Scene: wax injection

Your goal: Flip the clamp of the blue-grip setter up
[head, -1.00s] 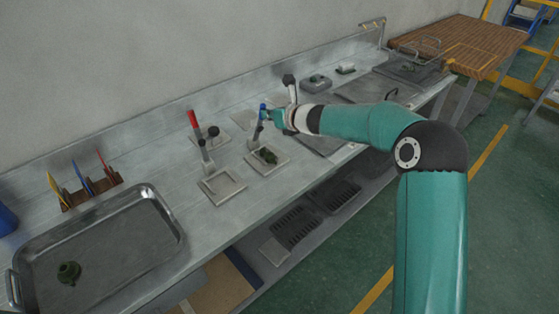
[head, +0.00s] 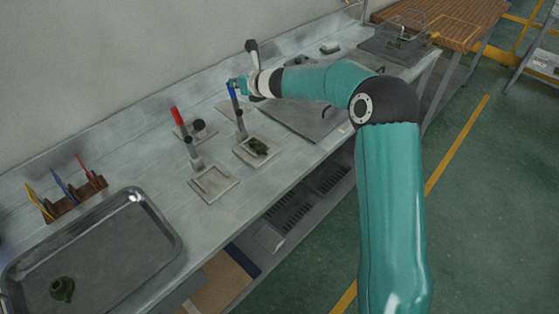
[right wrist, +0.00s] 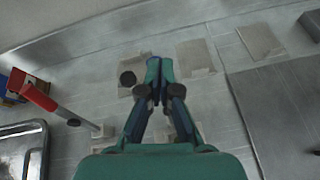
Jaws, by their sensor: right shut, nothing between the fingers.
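The blue-grip setter has a blue handle (head: 232,91) that stands nearly upright on a grey post. Its pale square base (head: 246,159) lies on the steel bench with a dark green piece (head: 258,147) on it. My right gripper (head: 236,85) is at the top of the blue handle, seemingly touching it. In the right wrist view my right gripper (right wrist: 158,70) is shut, its teal fingertips together. My left gripper is in no view.
A red-grip setter (head: 177,116) stands left of the blue one; its red lever also shows in the wrist view (right wrist: 39,97). A steel tray (head: 110,245) holds a green piece (head: 62,289). Coloured tools (head: 62,186) stand in a wooden rack. A dark plate lies right.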

